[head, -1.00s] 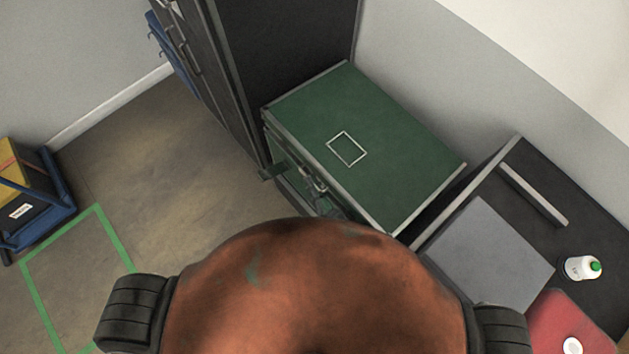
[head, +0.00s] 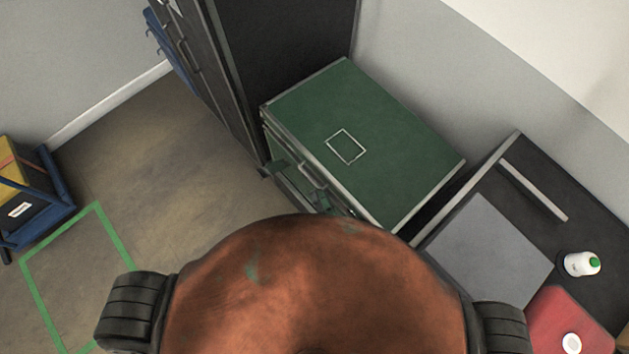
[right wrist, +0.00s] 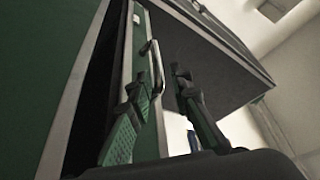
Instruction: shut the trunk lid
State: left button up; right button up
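The green trunk lid (head: 390,155), with metal edging and a white square outline, faces up in the middle of the head view. In the right wrist view, a dark gap (right wrist: 92,90) shows between the green trunk body (right wrist: 40,60) and the lid's front strip, so the lid appears partly raised. A metal handle (right wrist: 157,65) is on that strip. My right gripper (head: 300,183) is at the front side of the trunk. Its green fingers (right wrist: 158,85) are apart, one on each side of the handle; I cannot tell whether they touch it. My left gripper is not in view.
A tall dark cabinet (head: 285,45) stands beside the trunk. To the right, a dark table (head: 520,215) holds a grey panel (head: 490,250), a white bottle (head: 582,264) and a red item (head: 570,325). A blue crate (head: 40,225) is at the left near green floor tape (head: 40,300).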

jog(key=shift+v, duration=0.75)
jog(key=shift+s+r, duration=0.1)
